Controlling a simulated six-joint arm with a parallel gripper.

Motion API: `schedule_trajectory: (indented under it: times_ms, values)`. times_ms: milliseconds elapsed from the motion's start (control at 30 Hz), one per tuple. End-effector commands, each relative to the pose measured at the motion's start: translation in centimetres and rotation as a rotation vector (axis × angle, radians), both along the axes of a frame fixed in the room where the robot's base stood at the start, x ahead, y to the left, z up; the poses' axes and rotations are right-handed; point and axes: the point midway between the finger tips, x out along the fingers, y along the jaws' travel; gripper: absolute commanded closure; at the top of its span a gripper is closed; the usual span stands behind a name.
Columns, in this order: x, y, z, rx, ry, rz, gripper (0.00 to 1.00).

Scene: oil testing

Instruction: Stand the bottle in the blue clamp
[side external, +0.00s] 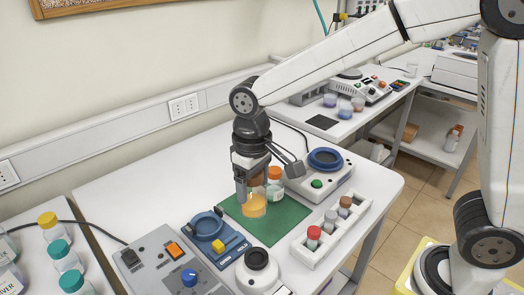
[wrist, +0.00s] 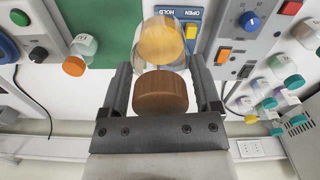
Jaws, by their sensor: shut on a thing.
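My gripper (side external: 250,181) is shut on a clear bottle (side external: 254,206) of amber oil, which looks upright over the left part of the green mat (side external: 288,229). I cannot tell whether its base touches the mat. In the wrist view, the bottle's brown cap (wrist: 161,93) sits between my gripper's fingers, with the amber liquid beyond it. The blue clamp (side external: 205,224), a ring with a yellow lever (side external: 218,246) and an OPEN/HOLD plate, is just left of the bottle, apart from it. In the wrist view, the bottle hides most of the clamp.
An orange-capped bottle (side external: 275,184) stands close behind the held one. A device with a dark blue ring (side external: 325,159) is behind right. A white rack (side external: 329,237) of small capped vials is at right. A grey control box (side external: 158,263) and a white round device (side external: 257,270) are in front.

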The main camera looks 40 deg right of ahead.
Motion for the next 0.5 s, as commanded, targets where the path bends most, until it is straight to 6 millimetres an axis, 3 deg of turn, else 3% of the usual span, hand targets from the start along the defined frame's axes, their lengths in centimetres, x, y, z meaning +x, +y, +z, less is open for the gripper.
schedule_trajectory:
  times_ms: [267,500]
  values:
    - [0.2,0.2,-0.1,0.0,-0.001,0.008,0.9]
    - [1.9,0.7,-0.9,0.0,0.001,0.006,0.9]
